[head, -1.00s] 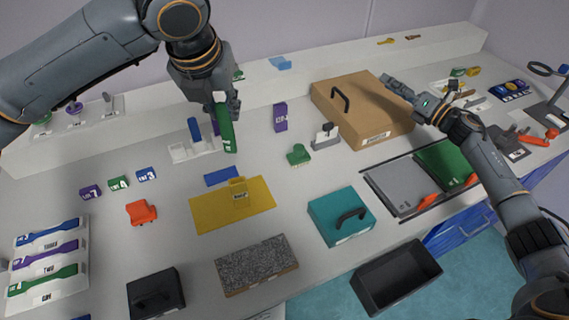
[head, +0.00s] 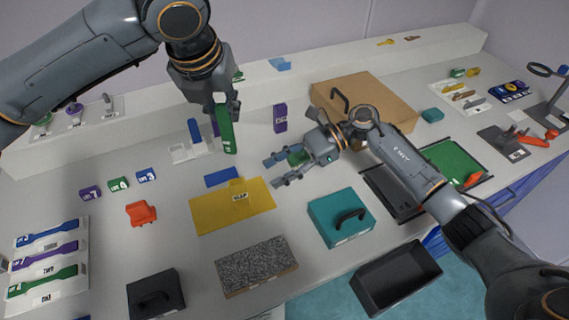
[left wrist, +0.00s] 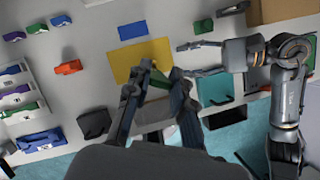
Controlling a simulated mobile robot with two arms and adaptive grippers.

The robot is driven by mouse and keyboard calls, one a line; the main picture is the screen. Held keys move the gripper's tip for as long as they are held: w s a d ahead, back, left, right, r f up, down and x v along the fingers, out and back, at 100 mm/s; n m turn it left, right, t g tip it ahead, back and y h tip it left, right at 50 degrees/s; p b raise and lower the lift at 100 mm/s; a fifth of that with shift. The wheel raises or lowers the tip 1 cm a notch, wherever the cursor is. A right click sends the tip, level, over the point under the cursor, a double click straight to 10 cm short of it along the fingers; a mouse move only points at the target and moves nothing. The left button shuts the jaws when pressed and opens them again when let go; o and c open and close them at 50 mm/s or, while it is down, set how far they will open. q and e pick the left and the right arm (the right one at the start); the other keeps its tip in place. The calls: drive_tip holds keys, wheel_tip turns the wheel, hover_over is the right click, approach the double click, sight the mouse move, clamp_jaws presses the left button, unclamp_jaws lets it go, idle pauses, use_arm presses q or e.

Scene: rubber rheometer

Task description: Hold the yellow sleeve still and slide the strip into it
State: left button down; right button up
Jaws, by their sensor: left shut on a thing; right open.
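The yellow sleeve (head: 239,188) stands on the yellow mat (head: 208,213), with a small label on its front. My left gripper (head: 222,108) is shut on the green strip (head: 228,138), which hangs down above the table behind the sleeve, apart from it. The strip also shows between the fingers in the left wrist view (left wrist: 161,79), where the sleeve is hidden or too unclear to make out. My right gripper (head: 272,171) is open and empty, its fingers pointing left, to the right of the sleeve and above the table.
A blue block (head: 221,177) lies at the mat's back edge. A green clamp-like thing (head: 297,157) is partly hidden behind my right gripper. A teal case (head: 335,222) and a grey speckled block (head: 255,266) stand in front. An orange thing (head: 141,213) sits left of the mat.

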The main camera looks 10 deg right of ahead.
sight(239, 191)
drive_tip(key=x, duration=1)
drive_tip(key=shift+a+f, duration=0.1)
drive_tip(key=shift+a, duration=0.2)
